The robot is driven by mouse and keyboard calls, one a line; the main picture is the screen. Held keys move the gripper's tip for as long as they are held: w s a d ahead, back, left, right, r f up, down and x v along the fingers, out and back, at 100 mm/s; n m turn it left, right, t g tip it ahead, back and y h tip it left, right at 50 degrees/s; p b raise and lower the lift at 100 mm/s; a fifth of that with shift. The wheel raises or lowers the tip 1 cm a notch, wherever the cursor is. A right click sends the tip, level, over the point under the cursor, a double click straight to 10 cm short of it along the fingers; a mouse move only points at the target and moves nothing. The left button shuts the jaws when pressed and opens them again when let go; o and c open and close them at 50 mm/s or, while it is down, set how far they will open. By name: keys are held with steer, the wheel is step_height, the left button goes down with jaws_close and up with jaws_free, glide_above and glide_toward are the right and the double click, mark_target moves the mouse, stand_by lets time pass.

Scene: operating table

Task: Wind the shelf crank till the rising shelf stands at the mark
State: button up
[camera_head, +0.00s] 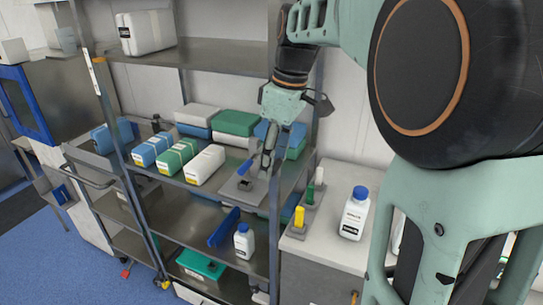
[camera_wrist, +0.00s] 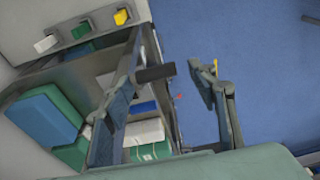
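My gripper (camera_head: 264,163) hangs over the right end of the rack's middle shelf, pointing down. In the wrist view its two fingers (camera_wrist: 165,72) stand well apart. A short black cylinder, which looks like the crank handle (camera_wrist: 155,73), shows between the fingers, close to the left one; I cannot tell whether it touches. In the head view a grey plate with a small dark block (camera_head: 245,184) sits just below the fingertips. The rack's middle shelf (camera_head: 225,165) carries boxes; I cannot tell which shelf is the rising one. I cannot make out the mark for certain.
Blue, green and white boxes (camera_head: 178,157) stand on the middle shelf. A white bottle (camera_head: 243,242) and a blue panel (camera_head: 224,228) are on the lower shelf. The right counter holds a blue-capped bottle (camera_head: 354,215) and coloured blocks (camera_head: 299,216). Blue floor (camera_head: 65,262) is open at left.

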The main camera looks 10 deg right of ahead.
steer(key=shift+r, duration=0.15)
step_height(320, 180, up, 12)
steer(key=s+d, duration=0.1)
steer(key=shift+d+f, duration=0.2)
steer(key=shift+d, duration=0.1)
